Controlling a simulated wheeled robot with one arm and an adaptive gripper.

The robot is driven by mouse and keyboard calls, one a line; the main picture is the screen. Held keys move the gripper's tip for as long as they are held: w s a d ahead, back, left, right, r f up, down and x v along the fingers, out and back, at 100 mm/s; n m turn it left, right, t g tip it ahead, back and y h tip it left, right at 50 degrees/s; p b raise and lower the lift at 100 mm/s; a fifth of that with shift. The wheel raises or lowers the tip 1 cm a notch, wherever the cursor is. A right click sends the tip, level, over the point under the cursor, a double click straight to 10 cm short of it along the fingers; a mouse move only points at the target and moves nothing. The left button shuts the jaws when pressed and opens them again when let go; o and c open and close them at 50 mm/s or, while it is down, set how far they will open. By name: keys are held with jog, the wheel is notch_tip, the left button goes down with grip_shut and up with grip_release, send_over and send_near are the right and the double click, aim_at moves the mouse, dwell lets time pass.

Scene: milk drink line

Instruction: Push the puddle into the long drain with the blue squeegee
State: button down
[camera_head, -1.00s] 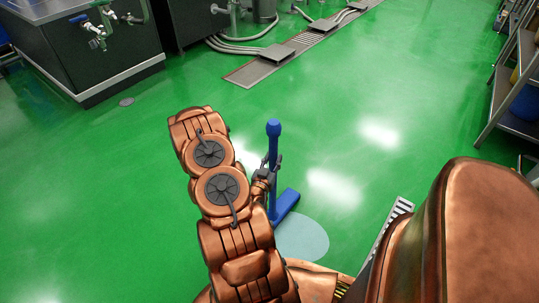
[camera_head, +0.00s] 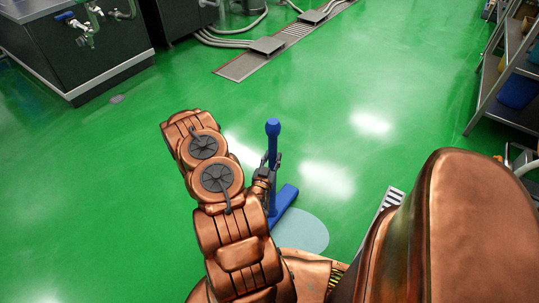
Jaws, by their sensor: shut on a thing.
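My gripper (camera_head: 268,172) is shut on the squeegee's handle, partly hidden behind my arm. The puddle (camera_head: 304,232) is a pale blue-grey patch on the green floor, right beside the squeegee head; its near part is hidden by my own body. A long drain with a grey grate (camera_head: 243,66) runs along the floor at the back. A second slotted grate (camera_head: 392,198) shows at the right, mostly hidden by my body.
A dark steel counter with taps (camera_head: 85,60) stands at the back left. Grey pipes (camera_head: 240,42) run to the back drain. A metal shelf rack (camera_head: 500,80) stands at the right. The middle floor is clear.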

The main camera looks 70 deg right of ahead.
jog(key=s+a+p, duration=0.2)
jog(key=s, duration=0.5)
jog(key=shift+r, duration=0.15)
dwell(0.5)
dwell(0.3)
jog(key=s+a+p, duration=0.2)
jog(key=s, duration=0.6)
jog(key=shift+s+a+p, duration=0.25)
jog(key=shift+s+p, duration=0.05)
jog(key=shift+p, duration=0.05)
dwell(0.6)
jog(key=shift+p, duration=0.4)
jog(key=shift+r+n+p, duration=0.3)
jog(key=shift+r+p, duration=0.05)
jog(key=shift+p, duration=0.3)
jog(key=shift+f+y+b, duration=0.3)
jog(key=shift+f+b, duration=0.1)
jog(key=shift+f, duration=0.05)
jog(key=shift+f, duration=0.25)
